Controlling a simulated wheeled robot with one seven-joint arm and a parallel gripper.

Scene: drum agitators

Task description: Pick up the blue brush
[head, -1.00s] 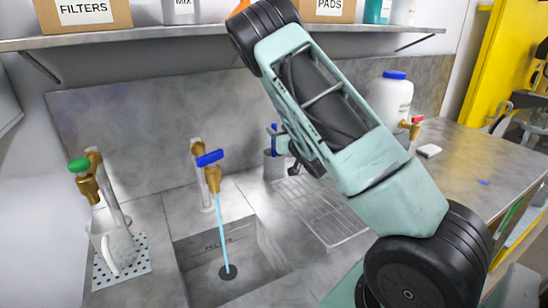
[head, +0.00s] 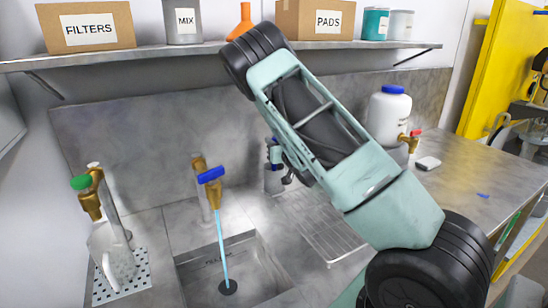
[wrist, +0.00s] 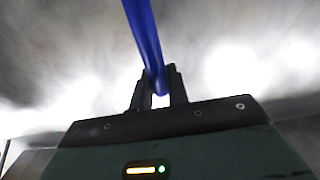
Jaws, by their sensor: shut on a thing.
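The blue brush shows in the wrist view as a blue handle (wrist: 143,38) running from the top edge down between the finger pads. My gripper (wrist: 158,88) is shut on this handle. In the head view my gripper (head: 276,156) is small and partly behind my arm, in front of the back wall. A small bit of blue shows beside it there. A grey cup-like holder (head: 273,181) stands just below it. The brush's bristle end is hidden, and I cannot tell whether the brush is clear of the holder.
A blue-handled tap (head: 212,180) runs water into the sink (head: 225,262). A green-handled tap (head: 88,192) stands over a jug (head: 110,250) at left. A drain rack (head: 325,228) lies at right. A white jug (head: 388,115) stands behind my arm. A shelf (head: 200,50) crosses above.

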